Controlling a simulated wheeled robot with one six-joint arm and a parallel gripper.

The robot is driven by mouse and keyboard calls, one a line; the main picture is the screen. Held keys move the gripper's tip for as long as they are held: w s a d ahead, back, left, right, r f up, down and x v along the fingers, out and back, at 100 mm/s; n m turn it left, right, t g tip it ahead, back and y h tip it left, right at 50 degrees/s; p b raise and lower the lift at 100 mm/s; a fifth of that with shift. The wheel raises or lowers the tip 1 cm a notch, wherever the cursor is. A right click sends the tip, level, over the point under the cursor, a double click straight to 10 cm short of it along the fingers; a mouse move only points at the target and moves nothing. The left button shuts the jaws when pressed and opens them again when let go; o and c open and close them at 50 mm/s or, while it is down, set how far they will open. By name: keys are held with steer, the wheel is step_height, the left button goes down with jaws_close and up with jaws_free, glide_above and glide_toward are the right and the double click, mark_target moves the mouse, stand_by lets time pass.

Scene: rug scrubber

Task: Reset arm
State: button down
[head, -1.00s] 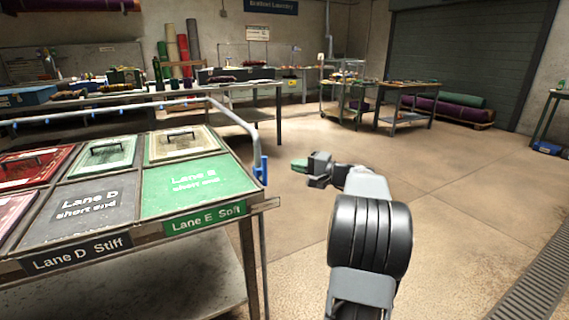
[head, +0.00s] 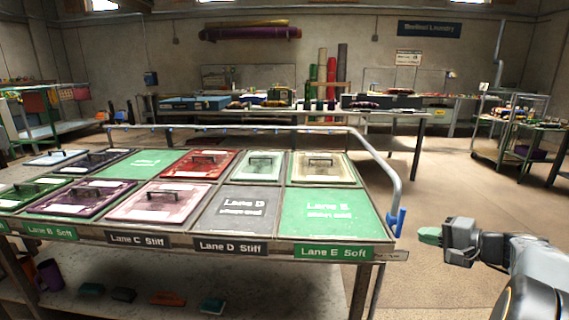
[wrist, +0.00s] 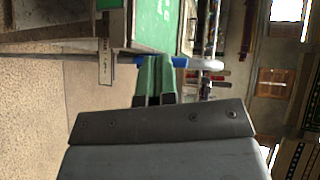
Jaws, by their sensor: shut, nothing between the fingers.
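My gripper (head: 430,236) is at the right of the head view, off the right end of the lane table (head: 400,256). Its green fingers point left and are closed with nothing between them. In the wrist view the two green fingers (wrist: 155,78) lie side by side, near the blue fitting on the rail and the green Lane E panel (wrist: 160,22). The fingers appear apart from the table, though the exact gap is hard to tell.
The table holds several coloured lidded panels, with a curved grey rail (head: 393,175) along its back and right end. Brushes (head: 167,298) and a purple mug (head: 50,274) are on its lower shelf. A cart (head: 510,130) stands at back right. Open floor (head: 450,190) lies right of the table.

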steer(key=s+a+r+n+g+h+p, duration=0.1)
steer(key=s+a+r+g+p, duration=0.15)
steer(key=a, duration=0.25)
steer(key=s+a+r+n+g+h+p, duration=0.1)
steer(key=a+r+n+g+p, duration=0.1)
steer(key=a+p, duration=0.3)
steer(key=s+a+r+n+g+p, duration=0.1)
steer(key=s+a+r+g+p, duration=0.15)
steer(key=a, duration=0.35)
steer(key=s+a+r+n+g+h+p, duration=0.1)
steer(key=s+a+r+n+h+p, duration=0.4)
steer(key=s+p, duration=0.4)
steer(key=r+n+h+p, duration=0.1)
steer(key=h+p, duration=0.1)
steer(key=p, duration=0.1)
steer(key=shift+s+r+n, duration=0.25)
steer(key=shift+r+n, duration=0.05)
steer(key=shift+n, duration=0.1)
